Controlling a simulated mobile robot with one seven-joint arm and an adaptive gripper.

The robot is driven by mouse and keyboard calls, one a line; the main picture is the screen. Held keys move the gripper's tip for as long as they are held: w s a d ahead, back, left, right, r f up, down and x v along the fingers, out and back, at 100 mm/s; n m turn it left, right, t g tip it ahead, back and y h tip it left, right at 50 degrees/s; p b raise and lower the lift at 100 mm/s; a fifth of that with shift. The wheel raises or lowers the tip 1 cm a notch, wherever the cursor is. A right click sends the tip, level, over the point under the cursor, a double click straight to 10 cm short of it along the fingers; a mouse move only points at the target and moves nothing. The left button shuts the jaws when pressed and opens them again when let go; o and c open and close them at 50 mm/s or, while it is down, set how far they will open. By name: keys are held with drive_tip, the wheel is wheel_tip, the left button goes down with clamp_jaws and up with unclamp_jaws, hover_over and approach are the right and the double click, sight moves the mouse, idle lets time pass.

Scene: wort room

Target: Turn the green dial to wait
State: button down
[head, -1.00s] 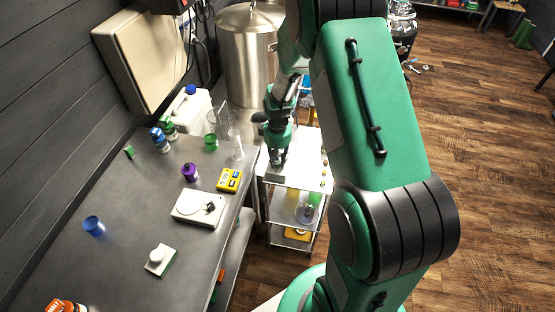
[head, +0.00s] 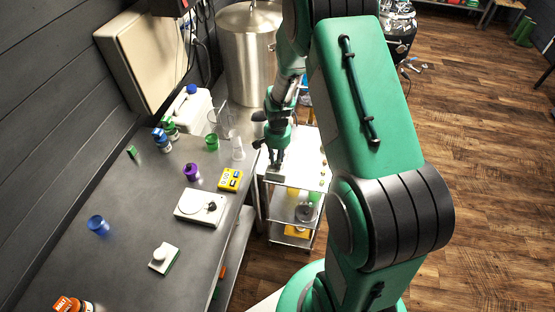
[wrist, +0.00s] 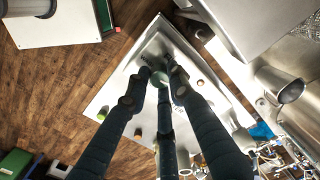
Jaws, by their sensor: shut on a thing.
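My gripper (head: 277,163) points down over the top of the steel cart (head: 311,155). In the wrist view its fingertips (wrist: 160,76) are closed around a small green knob (wrist: 159,79), which appears to be the green dial. The dial is mostly hidden by the fingers in the wrist view and fully hidden in the head view. It sits on a grey plate or box on the cart top.
Several small coloured pieces lie on the cart top. Left of the cart, the grey bench (head: 120,225) holds a yellow device (head: 230,180), a white scale (head: 190,207) and bottles. A large steel vessel (head: 248,65) stands behind. Wooden floor at right is open.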

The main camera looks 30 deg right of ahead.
drive_tip(key=shift+m, duration=1.6)
drive_tip(key=c, duration=1.5)
unclamp_jaws()
drive_tip(key=shift+r, duration=0.1)
wheel_tip(320, 180, up, 12)
drive_tip(key=shift+f, duration=0.1)
